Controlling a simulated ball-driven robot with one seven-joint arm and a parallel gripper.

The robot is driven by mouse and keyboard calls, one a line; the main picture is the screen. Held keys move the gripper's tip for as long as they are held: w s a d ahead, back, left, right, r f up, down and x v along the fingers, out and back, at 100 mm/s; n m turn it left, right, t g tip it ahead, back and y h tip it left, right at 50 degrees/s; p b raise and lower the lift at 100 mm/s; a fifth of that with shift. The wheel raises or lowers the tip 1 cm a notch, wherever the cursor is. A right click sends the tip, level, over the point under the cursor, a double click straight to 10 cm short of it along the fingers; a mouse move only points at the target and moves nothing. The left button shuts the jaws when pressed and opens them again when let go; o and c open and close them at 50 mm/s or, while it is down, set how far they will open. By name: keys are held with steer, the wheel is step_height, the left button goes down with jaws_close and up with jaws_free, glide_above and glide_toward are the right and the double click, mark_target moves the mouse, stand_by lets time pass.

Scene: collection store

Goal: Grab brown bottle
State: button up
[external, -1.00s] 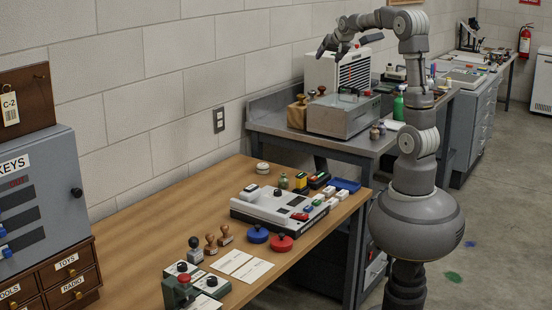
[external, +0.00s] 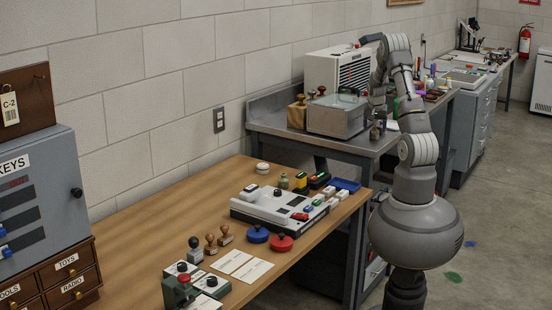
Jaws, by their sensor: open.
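Two small brownish bottles stood at the right front of the metal bench; now one small dark bottle (external: 374,133) shows at that spot, beside the grey machine. Its colour is hard to make out at this size. My gripper (external: 379,122) is open and points down at this spot, very close to the bottle. I cannot tell whether the fingers are around it or only beside it. The second small bottle is mostly hidden by my gripper.
The grey machine with a clear lid (external: 337,117) stands just left of my gripper. A green bottle behind my arm is mostly hidden. The wooden table (external: 150,225) in front holds stamps, ink pads and a white device.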

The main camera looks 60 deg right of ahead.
mark_target(375, 126)
steer(key=x, duration=0.3)
steer(key=shift+b, duration=0.4)
steer(key=shift+r, duration=0.1)
steer(key=c, duration=1.1)
steer(key=shift+r, duration=0.15)
